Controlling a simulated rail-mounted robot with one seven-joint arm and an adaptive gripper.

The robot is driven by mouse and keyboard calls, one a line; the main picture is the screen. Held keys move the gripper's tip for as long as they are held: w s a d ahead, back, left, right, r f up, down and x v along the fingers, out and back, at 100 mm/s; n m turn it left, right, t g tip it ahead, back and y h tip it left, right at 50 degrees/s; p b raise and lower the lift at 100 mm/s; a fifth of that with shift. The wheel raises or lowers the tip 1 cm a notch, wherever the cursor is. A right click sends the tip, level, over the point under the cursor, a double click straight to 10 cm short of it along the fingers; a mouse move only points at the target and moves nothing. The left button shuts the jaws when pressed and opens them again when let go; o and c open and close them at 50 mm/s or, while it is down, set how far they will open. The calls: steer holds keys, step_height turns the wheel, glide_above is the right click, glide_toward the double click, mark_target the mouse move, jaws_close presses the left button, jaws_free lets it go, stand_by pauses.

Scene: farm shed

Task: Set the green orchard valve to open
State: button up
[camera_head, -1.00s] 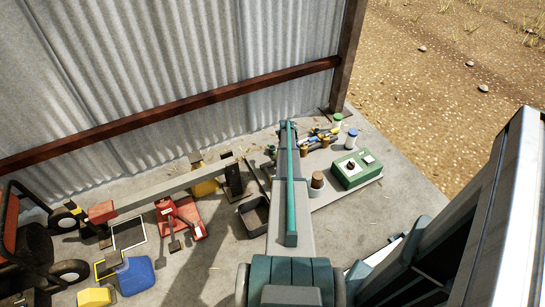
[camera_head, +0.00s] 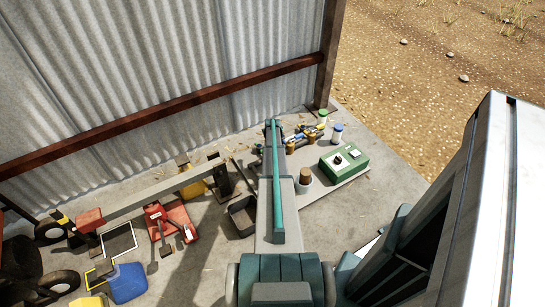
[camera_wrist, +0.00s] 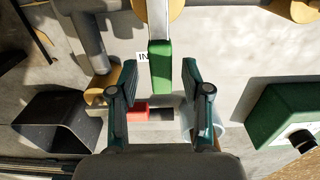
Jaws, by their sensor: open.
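In the wrist view, a green-gripped lever (camera_wrist: 160,66) on a pale metal stem points down from a brass-coloured fitting (camera_wrist: 158,8) on the grey pipework. A white label (camera_wrist: 142,57) reading "IN" is beside it. My gripper (camera_wrist: 160,72) is open, with one finger on each side of the green grip and visible gaps between. The grip appears not to be held. In the head view, the valve pipework (camera_head: 302,138) lies beyond my arm, partly hidden by it; my fingertips cannot be made out there.
A green control box (camera_head: 343,162) with a black knob stands right of the pipework. A pale cup (camera_wrist: 212,112), a black tray (camera_wrist: 55,120) and a red-and-black piece (camera_wrist: 145,112) lie nearby. Blue-capped (camera_head: 337,133) and green-capped bottles (camera_head: 322,117) stand beyond. The corrugated wall (camera_head: 130,80) rises behind.

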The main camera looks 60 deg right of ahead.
step_height(320, 180, up, 12)
stand_by(0.6)
